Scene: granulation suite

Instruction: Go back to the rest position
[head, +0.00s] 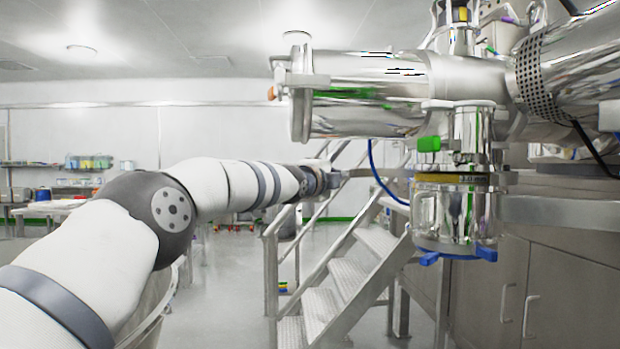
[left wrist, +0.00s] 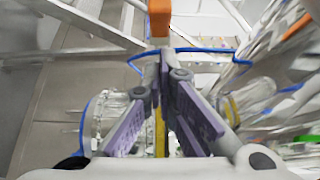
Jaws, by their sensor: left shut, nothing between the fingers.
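My left arm (head: 225,185) reaches from the lower left toward the middle of the head view. Its gripper (head: 340,178) is small and partly unclear there, to the left of the steel vessel (head: 455,215) under the machine. In the left wrist view the left gripper (left wrist: 164,62) has its two purple-padded fingers closed together at the tips, with nothing held. I cannot tell exactly how far the fingertips are from the steel parts. My right gripper is in neither view.
Metal stairs with railings (head: 345,270) stand below the gripper. Steel cabinets (head: 560,290) line the right. Floor shows at the centre left.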

